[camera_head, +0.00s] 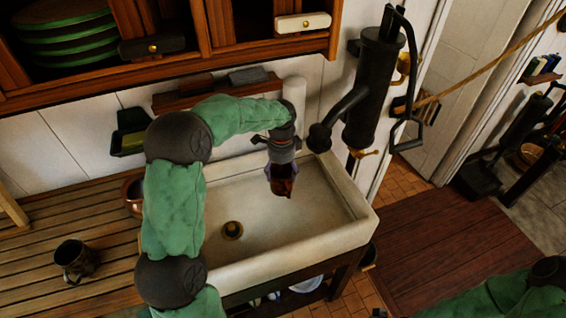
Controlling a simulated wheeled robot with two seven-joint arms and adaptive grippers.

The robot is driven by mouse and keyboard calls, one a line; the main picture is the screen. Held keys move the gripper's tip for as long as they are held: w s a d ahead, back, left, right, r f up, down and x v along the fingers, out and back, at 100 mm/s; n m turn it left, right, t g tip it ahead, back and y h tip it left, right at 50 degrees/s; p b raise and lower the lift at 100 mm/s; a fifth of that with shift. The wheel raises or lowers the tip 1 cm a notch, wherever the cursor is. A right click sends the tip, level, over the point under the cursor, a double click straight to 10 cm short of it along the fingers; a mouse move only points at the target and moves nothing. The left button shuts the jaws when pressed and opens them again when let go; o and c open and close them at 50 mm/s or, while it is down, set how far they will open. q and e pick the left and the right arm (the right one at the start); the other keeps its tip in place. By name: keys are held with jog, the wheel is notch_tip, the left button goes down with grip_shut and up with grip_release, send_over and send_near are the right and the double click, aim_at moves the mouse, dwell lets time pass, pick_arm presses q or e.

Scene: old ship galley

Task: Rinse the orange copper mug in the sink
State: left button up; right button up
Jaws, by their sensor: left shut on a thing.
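My left gripper (282,162) points down over the back part of the sink. No water shows. My right gripper is out of view; only part of my right arm shows at the lower right.
A copper-coloured vessel (131,193) is partly hidden behind my left arm on the slatted wooden counter (40,225). A dark mug (75,260) stands on that counter. A wooden shelf (180,97) and cupboards hang above. Open floor lies right of the sink.

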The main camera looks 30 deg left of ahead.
pick_arm(q)
jog(key=shift+w+a+f+n, duration=0.15)
jog(key=shift+w+f, duration=0.05)
jog(key=shift+w, duration=0.25)
jog(key=shift+w+a+f+n, duration=0.15)
jog(key=shift+w+f, duration=0.05)
jog(key=shift+w, duration=0.2)
jog(key=shift+f+b, duration=6.9)
jog(key=shift+f, duration=2.25)
jog(key=shift+r, duration=0.2)
jog(key=shift+r+p, duration=6.55)
jog(key=shift+r, duration=1.95)
